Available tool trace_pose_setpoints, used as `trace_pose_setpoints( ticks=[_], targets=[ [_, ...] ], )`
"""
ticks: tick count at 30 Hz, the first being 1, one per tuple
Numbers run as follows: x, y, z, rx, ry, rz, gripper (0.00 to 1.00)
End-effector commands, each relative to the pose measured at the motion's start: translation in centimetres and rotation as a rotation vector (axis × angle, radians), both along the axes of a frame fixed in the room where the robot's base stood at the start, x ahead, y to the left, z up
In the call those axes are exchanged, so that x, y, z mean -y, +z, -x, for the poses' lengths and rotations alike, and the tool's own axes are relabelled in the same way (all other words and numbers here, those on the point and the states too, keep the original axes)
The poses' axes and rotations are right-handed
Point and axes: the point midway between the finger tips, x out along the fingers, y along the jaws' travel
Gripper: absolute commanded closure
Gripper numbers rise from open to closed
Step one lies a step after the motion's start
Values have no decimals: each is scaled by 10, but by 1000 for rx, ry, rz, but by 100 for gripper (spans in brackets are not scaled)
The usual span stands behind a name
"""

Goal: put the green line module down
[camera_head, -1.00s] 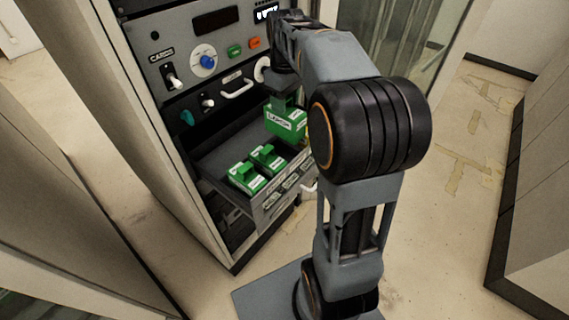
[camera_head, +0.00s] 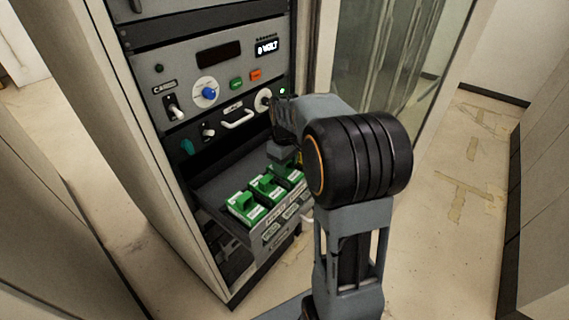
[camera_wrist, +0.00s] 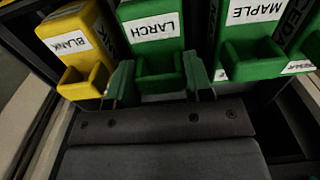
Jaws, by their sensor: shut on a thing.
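The green line module labelled LARCH (camera_wrist: 155,40) is between the two fingers of my gripper (camera_wrist: 160,84) in the wrist view. My gripper is shut on it. In the head view the held module (camera_head: 291,177) is low in the open drawer (camera_head: 213,190), at the right end of the row of green modules, partly hidden by my arm. Whether it rests fully on the drawer floor cannot be told. A green module labelled MAPLE (camera_wrist: 250,40) stands beside it in the wrist view, and a yellow one labelled BLANK (camera_wrist: 80,45) stands on the other side.
Another green module (camera_head: 245,206) stands at the left of the row in the head view. The cabinet front above the drawer has a blue knob (camera_head: 208,93), a white handle (camera_head: 237,118) and a lit display (camera_head: 267,47). Floor to the right is clear.

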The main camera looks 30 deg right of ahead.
Motion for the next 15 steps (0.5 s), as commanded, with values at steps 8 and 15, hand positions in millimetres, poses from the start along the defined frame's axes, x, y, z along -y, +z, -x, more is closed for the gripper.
trace_pose_setpoints(
  ticks=[8,15],
  targets=[
    [0,-1,0,1,0,0,100],
    [0,-3,0,0,0,0,38]
  ],
)
